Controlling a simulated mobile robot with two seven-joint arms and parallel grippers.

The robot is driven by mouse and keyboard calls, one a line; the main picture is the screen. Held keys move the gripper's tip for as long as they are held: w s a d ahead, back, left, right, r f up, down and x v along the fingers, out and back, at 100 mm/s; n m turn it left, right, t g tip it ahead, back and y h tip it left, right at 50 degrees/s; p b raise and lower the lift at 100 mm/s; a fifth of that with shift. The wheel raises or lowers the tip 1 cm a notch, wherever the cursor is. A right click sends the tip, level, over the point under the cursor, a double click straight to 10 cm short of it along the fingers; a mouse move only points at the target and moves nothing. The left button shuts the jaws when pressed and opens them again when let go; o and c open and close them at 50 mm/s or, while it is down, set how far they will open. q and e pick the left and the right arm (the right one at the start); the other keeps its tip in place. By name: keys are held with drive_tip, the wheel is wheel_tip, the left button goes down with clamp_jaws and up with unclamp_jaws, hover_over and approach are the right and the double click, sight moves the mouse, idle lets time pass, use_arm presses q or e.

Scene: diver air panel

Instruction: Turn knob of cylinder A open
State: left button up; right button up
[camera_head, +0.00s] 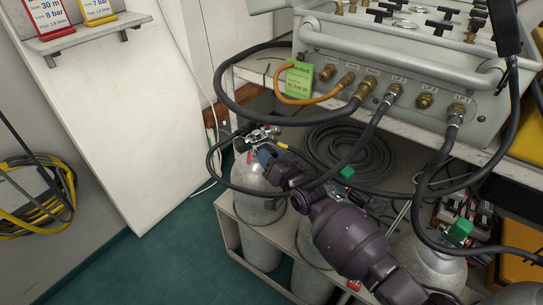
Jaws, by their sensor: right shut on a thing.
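The leftmost grey cylinder (252,178) stands upright in a pale rack, with a metal valve (262,136) and hoses on top. I take it for cylinder A, but no letter is readable on it. My right gripper (268,154) is at this cylinder's valve, shut on what appears to be its knob. The knob is mostly hidden by the gripper and my dark purple arm. My left gripper is not in view.
A grey air panel (400,92) with brass fittings and hoses sits on a shelf above. A black hose (214,158) loops left of the valve. Other cylinders with green knobs (460,230) stand to the right. Green floor (150,265) is clear at the left.

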drive_tip(key=n+p, duration=0.1)
drive_tip(key=n, duration=0.4)
drive_tip(key=shift+r+n, duration=0.1)
drive_tip(key=shift+n, duration=0.2)
drive_tip(key=n, duration=0.5)
drive_tip(key=shift+n, duration=0.3)
drive_tip(key=n, duration=0.5)
drive_tip(key=shift+f+y, duration=0.2)
drive_tip(key=shift+y, duration=0.1)
drive_tip(key=shift+n, duration=2.6)
drive_tip(key=o, duration=0.9)
